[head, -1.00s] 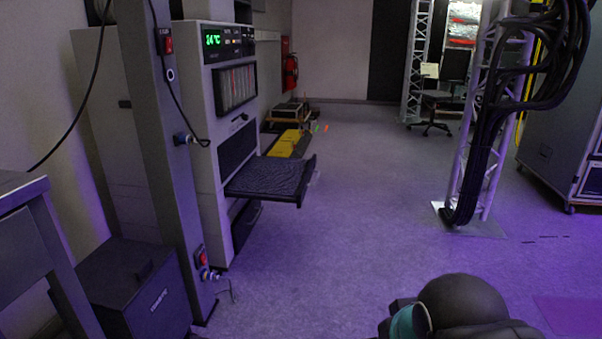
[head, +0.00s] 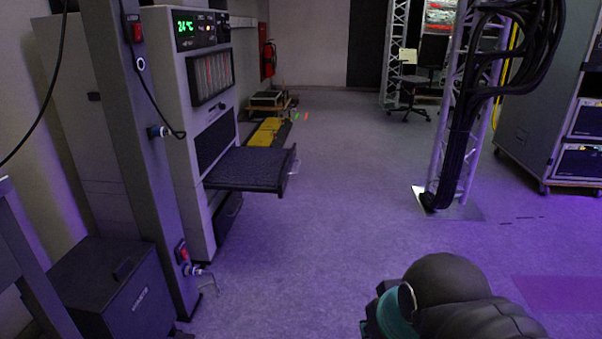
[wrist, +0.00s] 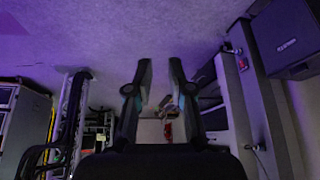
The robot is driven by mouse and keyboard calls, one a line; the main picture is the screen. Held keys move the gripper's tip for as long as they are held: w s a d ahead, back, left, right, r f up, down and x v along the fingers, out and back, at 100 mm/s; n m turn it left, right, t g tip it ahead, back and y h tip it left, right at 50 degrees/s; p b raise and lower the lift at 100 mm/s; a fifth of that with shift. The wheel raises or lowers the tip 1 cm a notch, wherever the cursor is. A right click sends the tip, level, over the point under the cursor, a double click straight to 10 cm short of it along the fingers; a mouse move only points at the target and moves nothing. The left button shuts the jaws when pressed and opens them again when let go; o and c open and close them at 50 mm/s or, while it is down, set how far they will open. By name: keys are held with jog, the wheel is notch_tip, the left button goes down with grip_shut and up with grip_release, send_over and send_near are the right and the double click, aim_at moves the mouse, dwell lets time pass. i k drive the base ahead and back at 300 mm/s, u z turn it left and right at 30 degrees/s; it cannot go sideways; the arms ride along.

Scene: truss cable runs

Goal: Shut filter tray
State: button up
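The filter tray (head: 250,169) is a dark, flat tray pulled well out of the front of a pale cabinet (head: 205,215) on the left in the head view. A small handle or bracket shows at its outer right end. My gripper shows in the wrist view (wrist: 157,90), with its two dark fingers apart and nothing between them. In the head view only part of my arm shows at the bottom right, well away from the tray; the fingers are not visible there. The wrist view looks upside down, and I cannot clearly make out the tray in it.
A grey post (head: 150,160) with red switches stands just before the cabinet. A dark box (head: 105,290) sits at the lower left. A truss (head: 455,130) with black cables stands right of centre, and a wheeled rack (head: 545,110) farther right. The floor between is clear.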

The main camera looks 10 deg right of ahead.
aim_at(242, 168)
jog(key=z, duration=0.35)
jog(key=i, duration=1)
jog(key=u, duration=0.55)
